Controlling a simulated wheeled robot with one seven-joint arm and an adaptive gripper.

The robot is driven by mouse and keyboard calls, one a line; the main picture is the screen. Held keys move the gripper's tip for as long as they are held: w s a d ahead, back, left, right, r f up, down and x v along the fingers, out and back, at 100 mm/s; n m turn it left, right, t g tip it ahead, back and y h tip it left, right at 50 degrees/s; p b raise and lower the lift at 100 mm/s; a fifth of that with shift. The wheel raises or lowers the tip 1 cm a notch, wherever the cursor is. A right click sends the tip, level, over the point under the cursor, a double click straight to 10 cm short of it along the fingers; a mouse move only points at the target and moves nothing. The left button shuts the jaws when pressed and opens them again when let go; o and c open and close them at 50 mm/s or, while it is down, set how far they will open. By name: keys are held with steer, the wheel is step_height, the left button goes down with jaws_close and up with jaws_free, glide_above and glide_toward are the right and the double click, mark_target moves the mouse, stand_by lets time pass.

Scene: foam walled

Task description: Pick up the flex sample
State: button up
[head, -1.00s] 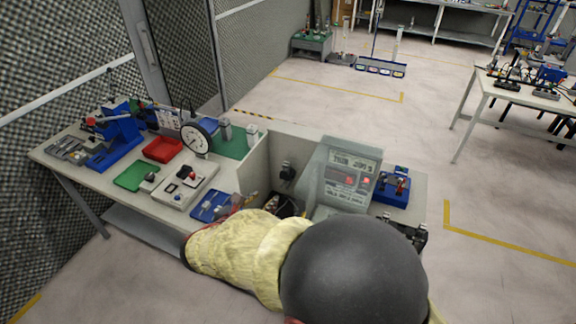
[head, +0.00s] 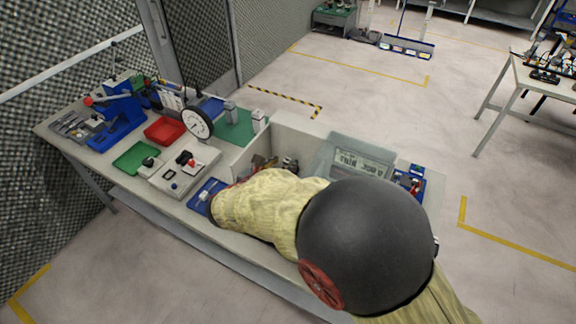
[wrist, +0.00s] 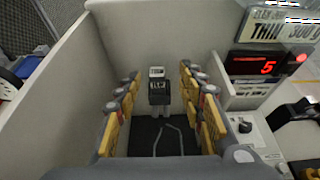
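In the wrist view, my gripper (wrist: 160,82) is open, its yellow and grey fingers well apart on either side. It reaches into a bay with pale walls. Between the fingers, near the back wall, stands a small dark fixture (wrist: 159,93) with a light top. Below it lies a black floor or mat (wrist: 150,136) with thin, bent grey lines on it. I cannot tell which of these is the flex sample. No finger visibly touches the fixture. In the head view, my arm hides most of the gripper and bay.
Pale bay walls (wrist: 62,85) stand close on the left and back. In the head view, the bench holds a red tray (head: 165,130), a green tray (head: 135,158) and a dial gauge (head: 199,124).

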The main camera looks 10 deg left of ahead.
mark_target(286, 162)
steer(key=x, duration=0.5)
steer(key=shift+a+f+b, duration=0.15)
steer(key=shift+a+b, duration=0.1)
steer(key=shift+b, duration=0.05)
steer(key=shift+s, duration=0.1)
steer(key=shift+c, duration=0.5)
jaws_close()
